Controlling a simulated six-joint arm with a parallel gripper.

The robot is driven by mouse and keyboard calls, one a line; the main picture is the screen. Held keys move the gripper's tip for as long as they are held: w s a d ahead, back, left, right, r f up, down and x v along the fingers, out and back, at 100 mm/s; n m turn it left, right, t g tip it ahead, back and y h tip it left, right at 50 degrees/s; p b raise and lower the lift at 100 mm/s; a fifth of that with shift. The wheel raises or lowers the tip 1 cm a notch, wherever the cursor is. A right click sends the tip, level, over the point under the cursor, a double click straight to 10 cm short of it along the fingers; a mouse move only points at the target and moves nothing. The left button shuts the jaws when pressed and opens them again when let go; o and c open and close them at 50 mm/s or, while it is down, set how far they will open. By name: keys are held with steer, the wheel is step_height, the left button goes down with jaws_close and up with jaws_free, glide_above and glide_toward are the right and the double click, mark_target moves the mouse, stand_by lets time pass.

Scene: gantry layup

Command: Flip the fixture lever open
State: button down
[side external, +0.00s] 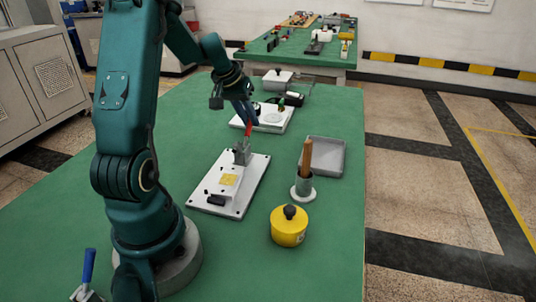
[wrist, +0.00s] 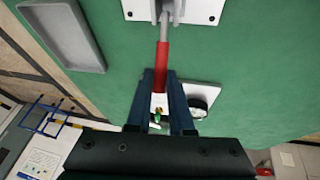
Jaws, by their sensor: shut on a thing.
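The fixture is a white plate (side external: 256,172) on the green table, with a grey clamp (side external: 241,153) at its far end. The clamp's lever has a red handle (side external: 249,129), which rises from the clamp in the side view. In the wrist view the plate (wrist: 200,11) is at the top edge and the red handle (wrist: 162,56) points from it toward me. My gripper (side external: 250,121) is shut on the free end of the handle. In the wrist view its dark fingers (wrist: 162,76) lie on both sides of the handle's end.
A yellow lidded pot (side external: 289,228) is in front. The table's right front is clear.

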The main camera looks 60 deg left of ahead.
steer(key=c, duration=0.8)
jaws_free()
steer(key=shift+r, duration=0.1)
steer(key=shift+v, duration=2.55)
